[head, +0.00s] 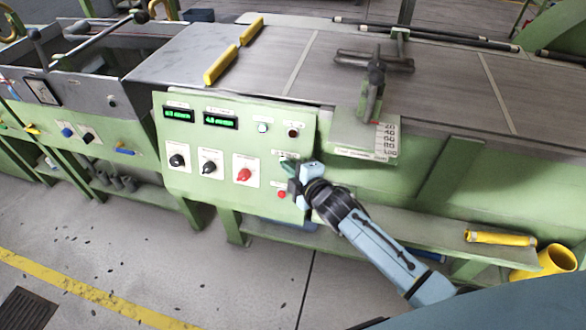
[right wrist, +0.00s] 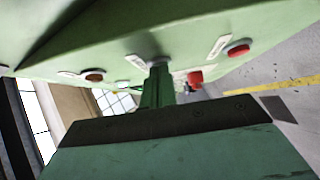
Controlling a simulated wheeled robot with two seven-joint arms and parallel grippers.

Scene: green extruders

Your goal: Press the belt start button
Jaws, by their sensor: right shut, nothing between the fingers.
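The green control panel (head: 215,130) faces me in the head view, with a red button (head: 281,194) low on its right side. My right gripper (head: 289,166) is shut and empty at the panel's right part, just above that red button. In the right wrist view its green fingertips (right wrist: 157,72) meet a round, grey-rimmed button (right wrist: 158,60) beside a white label. The fingertips look in contact with it or very close, and they hide most of it. The red button shows to the right there (right wrist: 238,48). I cannot read the labels. My left gripper is out of view.
The panel also carries two green displays (head: 220,121), two black knobs (head: 177,160), a red knob (head: 244,174) and a dark red button (head: 293,132). The conveyor bed (head: 400,85) lies above. A shelf with a yellow cylinder (head: 500,238) is at lower right.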

